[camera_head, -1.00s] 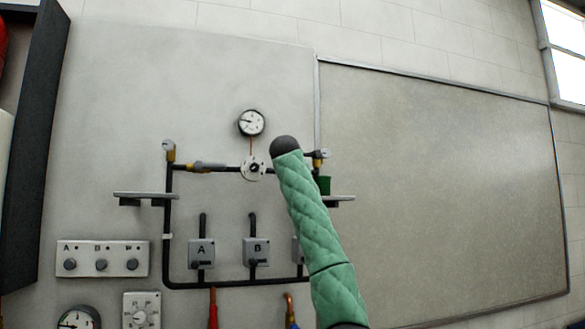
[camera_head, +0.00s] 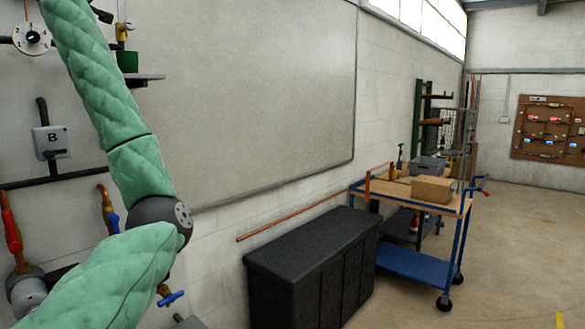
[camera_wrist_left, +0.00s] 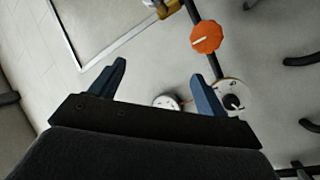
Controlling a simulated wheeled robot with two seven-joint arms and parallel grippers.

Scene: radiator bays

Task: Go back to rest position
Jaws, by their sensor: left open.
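In the left wrist view my left gripper (camera_wrist_left: 158,70) is open, its two blue fingers apart with nothing between them. Beyond the fingers are an orange knob (camera_wrist_left: 206,37), a round white dial plate (camera_wrist_left: 232,95) and a gauge (camera_wrist_left: 167,102) partly hidden by the gripper. In the head view an arm of mine in a green quilted sleeve rises at the left, but no gripper shows there. The numbered dial plate (camera_head: 32,38) is at the upper left edge. My right gripper is not in view.
Box B (camera_head: 50,142), dark pipes and a small shelf (camera_head: 145,79) are on the wall close to my arm. A black chest (camera_head: 312,265) stands below the grey panel (camera_head: 250,90). A blue cart (camera_head: 415,268) carries a cardboard box (camera_head: 433,189). The floor at right is open.

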